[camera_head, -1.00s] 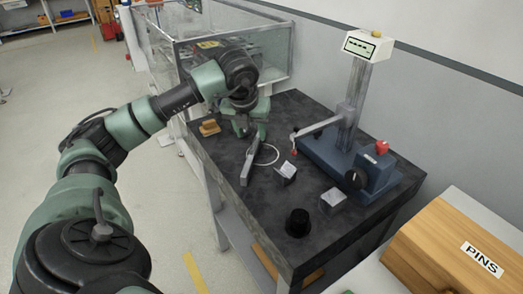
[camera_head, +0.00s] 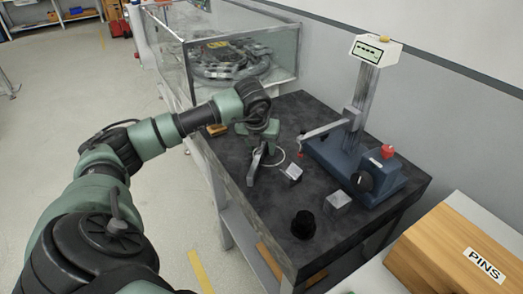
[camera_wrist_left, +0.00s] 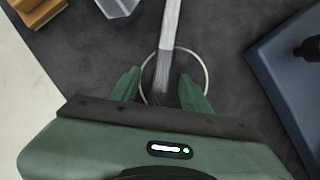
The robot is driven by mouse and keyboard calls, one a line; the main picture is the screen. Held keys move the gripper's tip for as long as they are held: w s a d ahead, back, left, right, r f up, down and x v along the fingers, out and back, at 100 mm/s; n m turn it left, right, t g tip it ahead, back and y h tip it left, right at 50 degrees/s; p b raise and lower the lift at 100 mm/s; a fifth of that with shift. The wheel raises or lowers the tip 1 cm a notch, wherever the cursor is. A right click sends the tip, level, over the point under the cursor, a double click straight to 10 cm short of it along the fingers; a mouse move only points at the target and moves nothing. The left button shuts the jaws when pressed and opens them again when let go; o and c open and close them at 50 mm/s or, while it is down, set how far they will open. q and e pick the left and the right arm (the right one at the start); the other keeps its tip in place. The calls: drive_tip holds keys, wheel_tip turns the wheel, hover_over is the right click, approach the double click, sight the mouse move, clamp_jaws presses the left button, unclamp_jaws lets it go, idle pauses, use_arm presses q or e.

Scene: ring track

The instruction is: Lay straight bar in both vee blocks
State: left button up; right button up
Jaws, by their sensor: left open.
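The straight bar (camera_head: 253,169) is a slim grey piece on the dark table, with its far end under my left gripper (camera_head: 264,147). Two small silver blocks, apparently the vee blocks, stand apart to the right: one near the bar (camera_head: 292,174), one farther to the front right (camera_head: 338,200). Nothing lies across them. My right gripper is out of view.
A thin white ring (camera_wrist_left: 207,75) surrounds the grip area. A gauge stand with a blue base (camera_head: 374,186) is at the right, its arm reaching left. A black knob-like cylinder (camera_head: 303,226) stands in front. A wooden block (camera_head: 217,130) is at back left.

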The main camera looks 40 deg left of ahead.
use_arm(q)
drive_tip(key=shift+f, duration=0.1)
clamp_jaws()
idle(1.4)
